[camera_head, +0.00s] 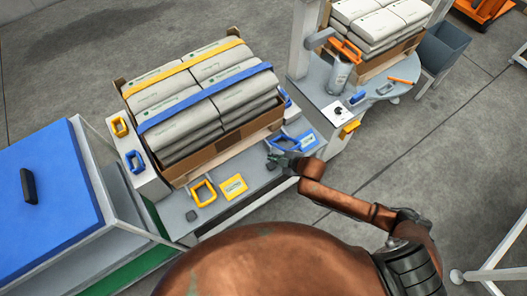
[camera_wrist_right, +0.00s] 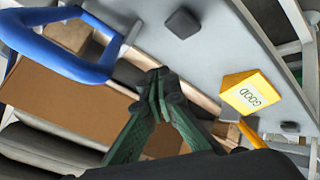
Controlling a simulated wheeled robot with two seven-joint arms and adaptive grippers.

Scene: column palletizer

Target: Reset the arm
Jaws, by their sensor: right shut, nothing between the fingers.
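My right arm comes in from the lower right of the head view. Its right gripper (camera_head: 275,161) is over the grey work table (camera_head: 258,182), close to the front right corner of the carton of bags (camera_head: 230,138) and beside a blue frame (camera_head: 284,143). In the right wrist view the green fingers of the right gripper (camera_wrist_right: 157,84) meet at the tips, with nothing between them. A blue frame (camera_wrist_right: 70,62) shows large at the upper left there, apart from the fingertips. My left gripper is not in view.
A yellow frame (camera_head: 203,193) and yellow card (camera_head: 233,187) lie on the table. A yellow block marked GOOD (camera_wrist_right: 250,92) and a dark block (camera_wrist_right: 183,22) show in the wrist view. A blue-lidded case (camera_head: 60,200) stands left. The floor at right is largely clear.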

